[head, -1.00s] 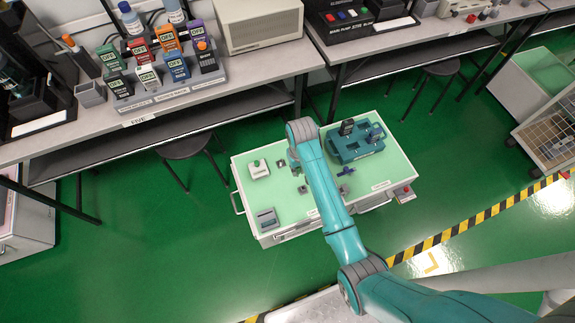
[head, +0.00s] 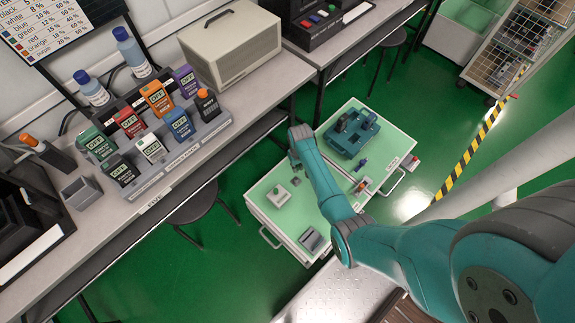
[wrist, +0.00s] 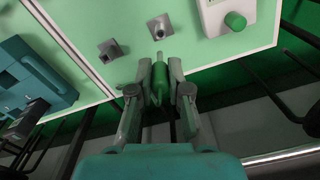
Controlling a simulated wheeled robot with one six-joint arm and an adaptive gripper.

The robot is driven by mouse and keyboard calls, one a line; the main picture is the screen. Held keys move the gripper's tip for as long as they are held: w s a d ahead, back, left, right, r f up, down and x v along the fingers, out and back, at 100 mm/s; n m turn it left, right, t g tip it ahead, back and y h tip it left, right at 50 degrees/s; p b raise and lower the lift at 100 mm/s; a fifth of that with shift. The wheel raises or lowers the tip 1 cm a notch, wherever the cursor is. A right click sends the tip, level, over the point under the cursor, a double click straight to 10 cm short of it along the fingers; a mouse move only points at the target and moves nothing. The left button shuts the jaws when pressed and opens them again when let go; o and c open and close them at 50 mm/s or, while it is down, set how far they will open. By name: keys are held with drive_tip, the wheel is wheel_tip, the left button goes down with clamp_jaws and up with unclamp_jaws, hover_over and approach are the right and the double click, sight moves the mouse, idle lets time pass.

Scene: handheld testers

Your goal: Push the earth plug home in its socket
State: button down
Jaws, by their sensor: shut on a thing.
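In the wrist view my gripper (wrist: 160,76) is shut on a green plug (wrist: 159,88), with a slim grey tip pointing up the picture. A grey socket (wrist: 160,27) on the pale green top lies just beyond the tip; a small gap shows between them. A second grey socket (wrist: 110,50) sits to the left. I cannot tell which is the earth socket. In the head view my arm reaches over the pale green cart top (head: 262,203); it hides the gripper and plug there.
A white box with a green knob (wrist: 235,20) stands right of the sockets. A teal fixture (head: 347,140) is on the cart's far part. A grey box (head: 311,240) lies near its front corner. A workbench with several coloured testers (head: 157,98) stands at the left, a stool (head: 195,205) beneath it.

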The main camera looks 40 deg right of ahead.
drive_tip(key=shift+a+f, duration=0.1)
idle(0.3)
drive_tip(key=shift+f, duration=2.25)
drive_tip(key=shift+f, duration=2.15)
drive_tip(key=c, duration=1)
unclamp_jaws()
drive_tip(key=shift+c, duration=0.2)
wheel_tip(320, 180, up, 12)
